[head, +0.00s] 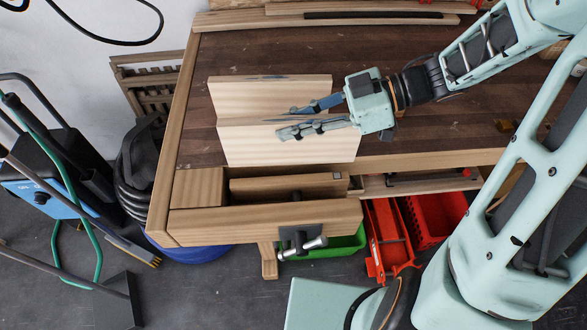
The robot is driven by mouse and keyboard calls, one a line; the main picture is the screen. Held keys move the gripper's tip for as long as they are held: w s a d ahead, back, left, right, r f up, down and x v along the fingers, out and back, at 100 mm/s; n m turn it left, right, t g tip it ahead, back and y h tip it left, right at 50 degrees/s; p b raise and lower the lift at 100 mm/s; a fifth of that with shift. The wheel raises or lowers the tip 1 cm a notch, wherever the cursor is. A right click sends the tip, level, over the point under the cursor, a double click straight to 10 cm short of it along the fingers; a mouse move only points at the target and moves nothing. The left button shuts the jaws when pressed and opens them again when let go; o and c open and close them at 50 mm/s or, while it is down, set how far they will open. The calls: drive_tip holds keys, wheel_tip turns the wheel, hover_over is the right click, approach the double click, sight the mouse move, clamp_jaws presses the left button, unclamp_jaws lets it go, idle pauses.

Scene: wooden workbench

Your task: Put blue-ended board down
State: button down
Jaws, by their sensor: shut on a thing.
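Two pale wooden boards are at the left part of the workbench top. The front board (285,150) shows its broad face and overlaps the lower part of the back board (260,97). My gripper (286,121) comes from the right and is shut on the front board at its upper edge, with one finger behind the edge and one across its face. A small grey-blue mark shows on the back board's top edge. No clear blue end shows on the held board; the fingers hide part of its edge. I cannot tell whether its lower edge touches the bench.
The workbench (420,140) has a clear dark top to the right of the boards. Wooden strips lie along its back edge. A vise (300,238) is at the front. Red crates (435,215) and a green one (345,243) sit below.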

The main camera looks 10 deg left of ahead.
sight(345, 141)
drive_tip(key=f, duration=0.1)
drive_tip(key=f+b, duration=0.1)
drive_tip(key=f, duration=0.3)
drive_tip(key=shift+s+a+f, duration=0.15)
drive_tip(key=shift+s+f, duration=0.05)
drive_tip(key=shift+s, duration=0.1)
drive_tip(key=shift+f+b, duration=0.75)
drive_tip(key=shift+f, duration=1.55)
drive_tip(key=c, duration=1.8)
unclamp_jaws()
drive_tip(key=shift+f, duration=0.1)
drive_tip(key=p+v, duration=0.1)
drive_tip(key=v, duration=1.1)
drive_tip(key=shift+w+r+p, duration=0.2)
drive_tip(key=shift+r+p, duration=0.05)
drive_tip(key=shift+p, duration=0.15)
